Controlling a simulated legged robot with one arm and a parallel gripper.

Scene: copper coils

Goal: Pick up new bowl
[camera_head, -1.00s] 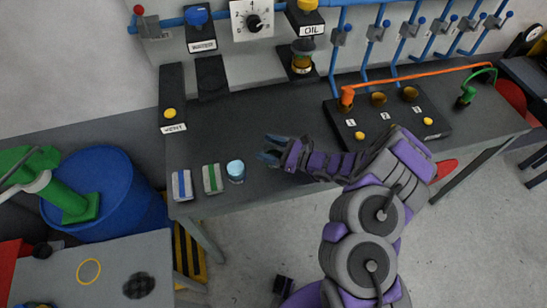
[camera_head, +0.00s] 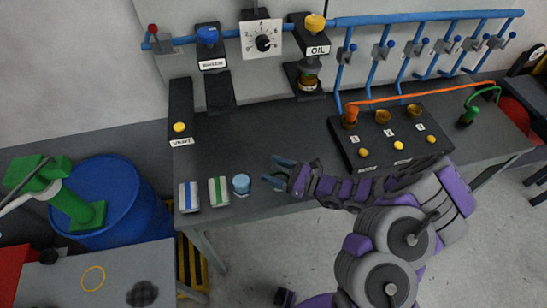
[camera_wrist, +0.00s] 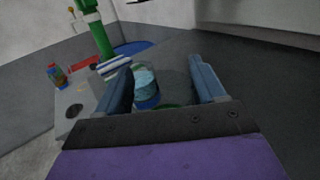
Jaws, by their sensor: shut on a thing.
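My gripper (camera_head: 280,174) is low over the front left of the dark workbench. In the wrist view its two blue fingers (camera_wrist: 160,85) stand well apart, closed around a faint, glassy round bowl (camera_wrist: 178,88). The bowl is see-through and its outline is hard to make out; a green curved edge shows at its lower side. In the head view the bowl is too small and dark to tell clearly. A light blue cup-like cylinder (camera_head: 241,184) stands just left of the fingertips, apart from them. It also shows beyond the fingers in the wrist view (camera_wrist: 146,88).
A white box with a green stripe (camera_head: 219,191) and one with a blue stripe (camera_head: 188,197) stand left of the cylinder. A black socket panel (camera_head: 388,137) with cables lies at right. A blue barrel (camera_head: 120,200) stands left of the workbench (camera_head: 240,135). The bench middle is clear.

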